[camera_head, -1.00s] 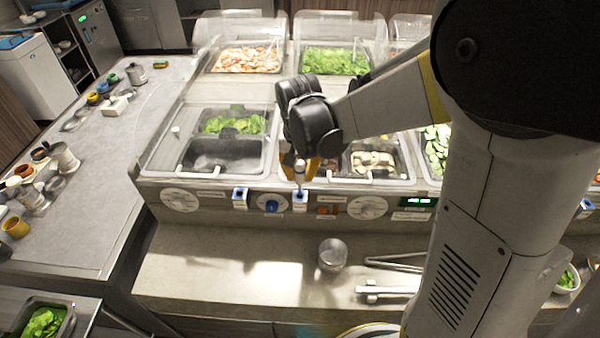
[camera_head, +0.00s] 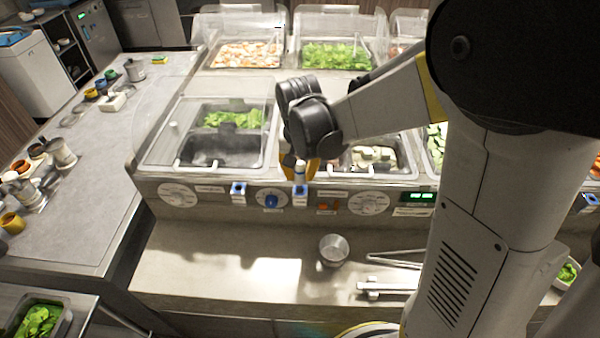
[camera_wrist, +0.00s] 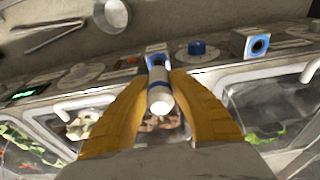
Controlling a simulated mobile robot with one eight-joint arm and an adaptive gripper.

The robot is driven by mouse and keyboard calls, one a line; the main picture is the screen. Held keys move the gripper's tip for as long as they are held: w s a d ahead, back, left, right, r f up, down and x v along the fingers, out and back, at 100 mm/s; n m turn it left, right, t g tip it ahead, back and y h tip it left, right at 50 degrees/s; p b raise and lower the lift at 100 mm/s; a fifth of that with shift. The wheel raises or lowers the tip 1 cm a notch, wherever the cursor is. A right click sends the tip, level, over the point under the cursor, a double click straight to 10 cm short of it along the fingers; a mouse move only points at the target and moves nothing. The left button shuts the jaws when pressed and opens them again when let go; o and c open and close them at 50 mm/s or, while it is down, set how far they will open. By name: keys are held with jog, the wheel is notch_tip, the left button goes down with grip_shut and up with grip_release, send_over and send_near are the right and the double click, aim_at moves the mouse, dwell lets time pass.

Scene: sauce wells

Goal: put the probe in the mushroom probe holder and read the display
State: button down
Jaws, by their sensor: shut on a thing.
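My gripper (camera_wrist: 160,78) is shut on the probe (camera_wrist: 160,98), a white stick with a blue band. The probe also shows in the head view (camera_head: 300,172), upright at the counter's front panel. Its lower end is at the blue-and-white holder (camera_head: 300,189) in front of the mushroom well (camera_head: 372,157). The same holder shows just beyond the probe in the wrist view (camera_wrist: 155,60). The probe's tip is hidden, so I cannot tell how deep it sits. The green-lit display (camera_head: 422,198) is on the panel to the right; its digits are too small to read.
A second blue holder (camera_head: 238,189) and a blue knob (camera_head: 271,200) are left of the probe. A metal cup (camera_head: 333,249) and tongs (camera_head: 388,289) lie on the front ledge. Its left part is clear. Clear covers stand over the wells behind.

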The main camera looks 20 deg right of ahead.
aim_at(300, 161)
jog(key=shift+f+b, duration=1.1)
jog(key=shift+f, duration=0.2)
jog(key=shift+r, duration=0.1)
dwell(2.9)
jog(key=shift+r+p, duration=2.85)
jog(key=shift+r, duration=0.85)
jog(key=shift+f, duration=0.1)
